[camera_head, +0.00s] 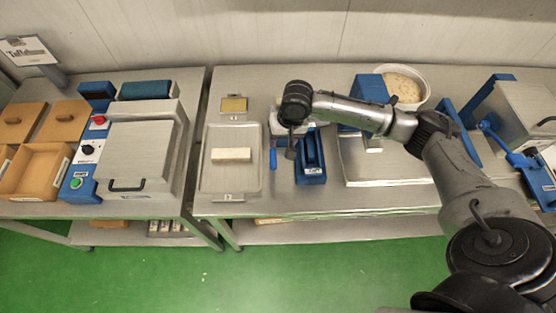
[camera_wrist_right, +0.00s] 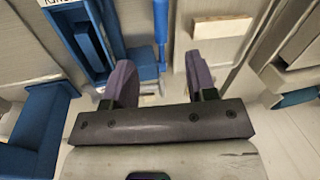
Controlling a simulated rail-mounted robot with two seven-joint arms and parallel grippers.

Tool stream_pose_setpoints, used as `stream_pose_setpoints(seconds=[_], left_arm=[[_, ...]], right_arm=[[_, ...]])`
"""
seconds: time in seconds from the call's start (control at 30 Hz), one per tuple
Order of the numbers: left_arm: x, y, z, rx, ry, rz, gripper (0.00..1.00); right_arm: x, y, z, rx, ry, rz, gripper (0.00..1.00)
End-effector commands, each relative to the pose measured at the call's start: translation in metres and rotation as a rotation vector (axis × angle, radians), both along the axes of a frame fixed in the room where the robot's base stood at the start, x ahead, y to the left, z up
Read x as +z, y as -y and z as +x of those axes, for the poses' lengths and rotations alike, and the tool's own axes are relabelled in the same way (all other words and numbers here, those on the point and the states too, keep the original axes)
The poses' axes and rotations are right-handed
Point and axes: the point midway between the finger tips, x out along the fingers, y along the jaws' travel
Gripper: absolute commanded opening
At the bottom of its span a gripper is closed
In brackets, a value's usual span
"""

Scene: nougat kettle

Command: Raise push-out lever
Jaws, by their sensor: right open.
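A blue rod-shaped handle (camera_head: 273,158), which looks like the push-out lever, stands beside a blue push-out fixture (camera_head: 311,165) on the middle table. In the right wrist view the blue handle (camera_wrist_right: 160,25) lies beyond the fingertips, roughly in line with the gap between them. The blue fixture (camera_wrist_right: 88,35) is to its left there. My right gripper (camera_wrist_right: 160,78) is open and empty, with its fingers on either side of that gap. In the head view the right gripper (camera_head: 291,148) hangs just right of the handle, partly hidden by its own wrist. My left gripper is not in view.
A metal tray (camera_head: 218,184) with a white bar (camera_head: 231,155) lies left of the handle. A flat metal plate (camera_head: 385,172) lies to the right, with a white bowl (camera_head: 405,85) behind. A metal-lidded machine (camera_head: 140,150) stands on the left table.

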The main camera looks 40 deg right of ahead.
Motion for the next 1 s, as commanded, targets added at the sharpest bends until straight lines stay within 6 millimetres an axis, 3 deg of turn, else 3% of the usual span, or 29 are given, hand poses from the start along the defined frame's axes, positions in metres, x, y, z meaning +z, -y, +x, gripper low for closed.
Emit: stream_pose_setpoints(seconds=[0.13, 0.37, 0.8, 1.0], left_arm=[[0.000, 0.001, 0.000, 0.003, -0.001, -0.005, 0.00], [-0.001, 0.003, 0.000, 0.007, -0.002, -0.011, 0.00], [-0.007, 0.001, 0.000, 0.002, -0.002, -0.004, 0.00], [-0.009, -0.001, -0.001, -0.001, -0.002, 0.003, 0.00]], right_arm=[[0.000, 0.000, 0.001, -0.122, -0.014, 0.016, 0.52], [-0.016, -0.003, 0.002, -0.169, -0.023, 0.021, 0.52], [-0.093, -0.014, 0.012, -0.166, -0.022, 0.020, 0.52], [-0.119, -0.018, 0.016, -0.166, -0.021, 0.020, 0.52]])
